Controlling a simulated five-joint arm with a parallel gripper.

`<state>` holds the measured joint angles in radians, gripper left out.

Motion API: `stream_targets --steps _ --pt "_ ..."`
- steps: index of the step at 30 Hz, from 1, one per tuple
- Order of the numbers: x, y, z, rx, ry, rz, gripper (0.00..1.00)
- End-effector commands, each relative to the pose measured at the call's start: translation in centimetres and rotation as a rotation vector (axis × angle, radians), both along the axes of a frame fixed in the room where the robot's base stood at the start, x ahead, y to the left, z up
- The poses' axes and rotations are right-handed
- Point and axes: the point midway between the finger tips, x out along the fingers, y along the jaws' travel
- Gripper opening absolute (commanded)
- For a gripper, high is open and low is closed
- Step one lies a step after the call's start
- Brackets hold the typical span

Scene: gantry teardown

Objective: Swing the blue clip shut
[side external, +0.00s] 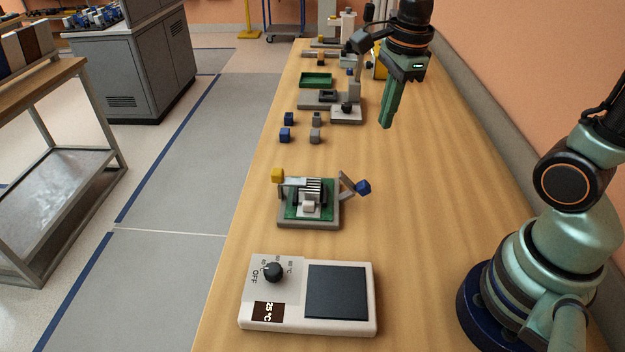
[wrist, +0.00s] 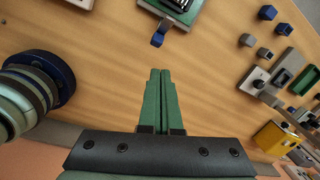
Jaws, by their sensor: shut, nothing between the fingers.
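The blue clip (side external: 363,187) sits at the end of a grey arm that sticks out, tilted, from the right side of a small fixture (side external: 308,224). It stands clear of the fixture's middle. The fixture holds a green board with a black finned part and a white block. A yellow clip (side external: 277,175) stands at its back left corner. In the wrist view the blue clip (wrist: 158,39) is ahead of my fingers, near the fixture's edge. My gripper (side external: 386,125) is shut and empty, held above the table behind and right of the fixture, apart from the clip.
A white hot plate with a knob (side external: 272,271) lies in front of the fixture. Several small blue and grey cubes (side external: 285,134) lie behind it. Further back are a grey device (side external: 345,115) and a green tray (side external: 316,80). The table right of the fixture is clear.

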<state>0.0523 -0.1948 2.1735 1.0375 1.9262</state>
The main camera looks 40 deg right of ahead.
Motion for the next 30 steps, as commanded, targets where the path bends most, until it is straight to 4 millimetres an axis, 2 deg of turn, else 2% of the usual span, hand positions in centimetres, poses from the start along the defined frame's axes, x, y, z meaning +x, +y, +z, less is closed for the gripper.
stream_targets --steps 3,6,14,27,30 --pt "0.4 -0.2 -0.7 0.023 0.039 -0.198 0.00" --pt "0.6 -0.3 -1.0 0.033 0.056 -0.310 0.00" --pt "0.8 -0.3 -2.4 0.037 0.069 -0.382 0.00" --pt "1.2 0.2 -10.6 0.038 0.071 -0.377 0.00" --pt "1.8 0.7 -11.9 0.040 0.066 -0.375 0.00"
